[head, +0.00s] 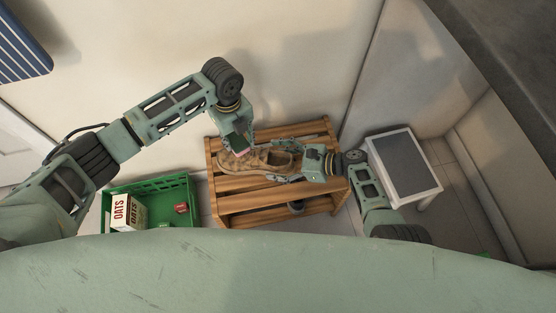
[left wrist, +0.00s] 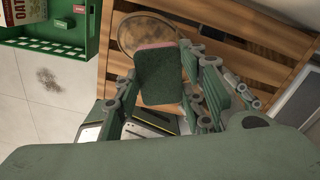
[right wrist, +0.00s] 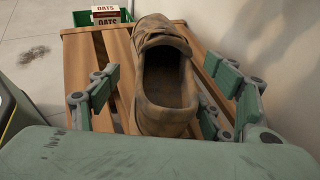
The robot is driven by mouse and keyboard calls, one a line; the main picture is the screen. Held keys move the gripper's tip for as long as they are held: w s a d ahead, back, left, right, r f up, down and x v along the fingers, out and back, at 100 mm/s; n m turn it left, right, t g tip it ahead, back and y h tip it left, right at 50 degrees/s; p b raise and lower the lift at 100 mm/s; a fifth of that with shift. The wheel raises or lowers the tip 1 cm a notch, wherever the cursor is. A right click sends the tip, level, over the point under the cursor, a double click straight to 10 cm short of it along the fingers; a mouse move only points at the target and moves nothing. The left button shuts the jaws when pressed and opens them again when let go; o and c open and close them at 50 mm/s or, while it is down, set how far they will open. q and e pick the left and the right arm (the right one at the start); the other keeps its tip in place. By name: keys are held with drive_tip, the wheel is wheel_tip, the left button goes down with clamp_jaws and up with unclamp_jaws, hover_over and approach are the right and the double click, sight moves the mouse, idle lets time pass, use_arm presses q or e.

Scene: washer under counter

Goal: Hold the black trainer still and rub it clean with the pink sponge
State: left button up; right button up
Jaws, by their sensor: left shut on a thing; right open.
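A brown, smudged shoe (head: 262,168) lies sole down on the top slats of a wooden rack; no black trainer shows clearly. In the right wrist view the shoe (right wrist: 161,85) points away with its opening toward me. My left gripper (head: 241,147) is shut on the sponge (left wrist: 162,78), pink with a dark green face, right above the shoe's toe; I cannot tell whether it touches. My right gripper (head: 284,163) is open at the heel end, its fingers on either side of the shoe with gaps visible in the right wrist view.
The slatted wooden rack (head: 262,186) stands by the wall. A dark item (head: 296,207) is partly hidden on its lower level. A green crate (head: 148,187) with an oats box (head: 127,213) is at left. A white stool with a grey top (head: 402,162) is at right.

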drive_tip(key=shift+c, duration=0.5)
drive_tip(key=shift+s, duration=0.1)
drive_tip(key=c, duration=1.4)
